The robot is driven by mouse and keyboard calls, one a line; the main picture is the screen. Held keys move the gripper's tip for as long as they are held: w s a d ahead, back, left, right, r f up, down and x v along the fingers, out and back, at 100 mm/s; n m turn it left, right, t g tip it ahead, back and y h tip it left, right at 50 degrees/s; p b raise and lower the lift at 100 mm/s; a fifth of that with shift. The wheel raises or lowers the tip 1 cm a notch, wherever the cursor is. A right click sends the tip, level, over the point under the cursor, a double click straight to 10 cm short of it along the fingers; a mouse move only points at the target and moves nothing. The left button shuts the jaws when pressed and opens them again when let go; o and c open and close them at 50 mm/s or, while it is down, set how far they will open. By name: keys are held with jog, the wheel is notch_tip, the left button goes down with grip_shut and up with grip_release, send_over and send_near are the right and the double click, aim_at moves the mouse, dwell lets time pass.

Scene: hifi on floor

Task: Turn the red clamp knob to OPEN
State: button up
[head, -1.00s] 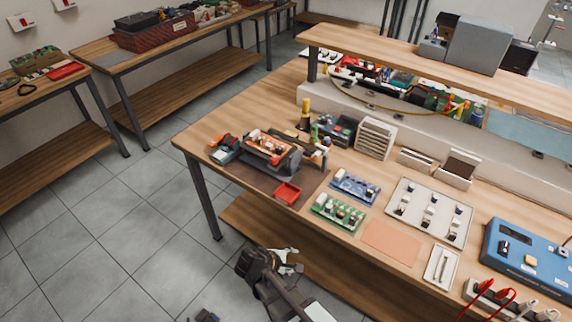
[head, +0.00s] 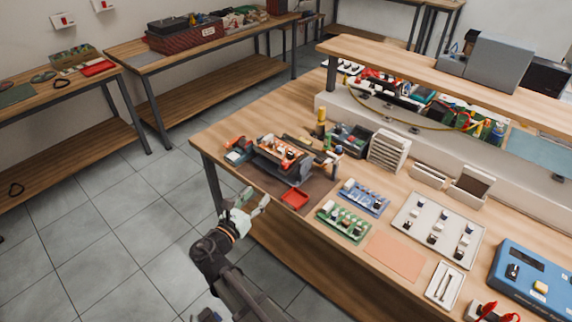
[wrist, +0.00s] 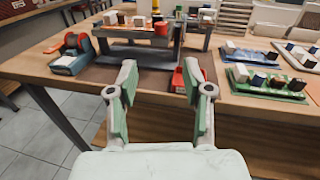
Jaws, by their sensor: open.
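A dark clamp fixture (head: 277,160) with an orange-red board on top stands on a brown mat near the bench's left corner. In the wrist view the fixture (wrist: 140,55) is beyond my fingers. A small red part (wrist: 160,29) shows on top of it; I cannot tell for certain that it is the clamp knob. No OPEN mark is readable. My gripper (head: 257,198) is open and empty, off the bench's front edge, apart from the fixture. In the wrist view its two fingers (wrist: 160,75) point toward the fixture with a gap between them.
A red tray (head: 295,198) lies on the mat's front, close to my right finger in the wrist view. A red-and-blue tool (wrist: 70,55) sits left of the fixture. Green (head: 343,222) and blue (head: 362,197) boards lie to the right. Floor left of the bench is clear.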

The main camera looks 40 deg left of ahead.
aim_at(283, 166)
jog(key=w+p, duration=0.1)
jog(key=w, duration=0.4)
jog(key=w+a+p, duration=0.1)
jog(key=w+p, duration=0.1)
jog(key=w, duration=0.4)
jog(key=w+a+p, duration=0.1)
jog(key=w, duration=0.4)
jog(key=shift+w+p, duration=0.4)
grip_shut()
